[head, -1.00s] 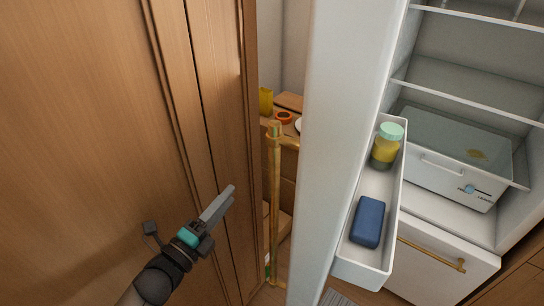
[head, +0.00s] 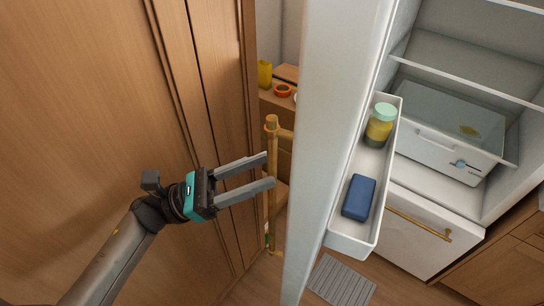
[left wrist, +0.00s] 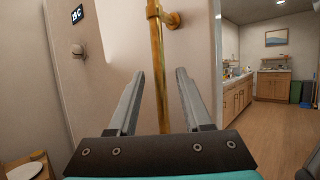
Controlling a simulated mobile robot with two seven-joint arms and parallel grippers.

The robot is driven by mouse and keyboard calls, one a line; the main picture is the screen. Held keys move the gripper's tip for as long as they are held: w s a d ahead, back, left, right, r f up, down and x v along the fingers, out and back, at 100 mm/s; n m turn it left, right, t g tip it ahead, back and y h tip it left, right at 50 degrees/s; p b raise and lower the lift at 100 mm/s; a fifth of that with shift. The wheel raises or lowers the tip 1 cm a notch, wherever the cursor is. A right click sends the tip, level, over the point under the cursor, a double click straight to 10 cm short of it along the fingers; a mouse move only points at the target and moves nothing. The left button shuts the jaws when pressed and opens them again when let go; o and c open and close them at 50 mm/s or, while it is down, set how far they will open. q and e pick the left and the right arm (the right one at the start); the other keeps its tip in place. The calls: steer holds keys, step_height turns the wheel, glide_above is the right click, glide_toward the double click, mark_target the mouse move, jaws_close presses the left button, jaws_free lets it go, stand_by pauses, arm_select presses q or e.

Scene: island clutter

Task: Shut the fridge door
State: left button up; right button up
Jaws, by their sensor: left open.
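The white fridge door (head: 338,110) stands open, seen nearly edge-on in the head view, with its shelf bin facing right. Its upright brass handle (head: 272,200) is on the door's left side. My left gripper (head: 269,170) is open, with its fingertips at the handle. In the left wrist view the handle (left wrist: 162,80) shows between the two spread fingers of the gripper (left wrist: 160,73), with space on both sides; whether anything touches is not clear. The fridge interior (head: 450,70) is exposed at the right. My right gripper is not in view.
The door bin (head: 345,240) holds a jar (head: 380,128) and a blue box (head: 359,197). A tall wooden panel (head: 100,90) stands close on the left. A grey mat (head: 342,281) lies on the floor below. Open floor (left wrist: 260,130) shows at right in the wrist view.

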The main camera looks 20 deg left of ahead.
mark_target(272, 167)
arm_select(q)
steer(key=shift+p+x, duration=0.4)
steer(key=shift+x, duration=1.1)
steer(key=shift+c, duration=0.4)
jaws_close()
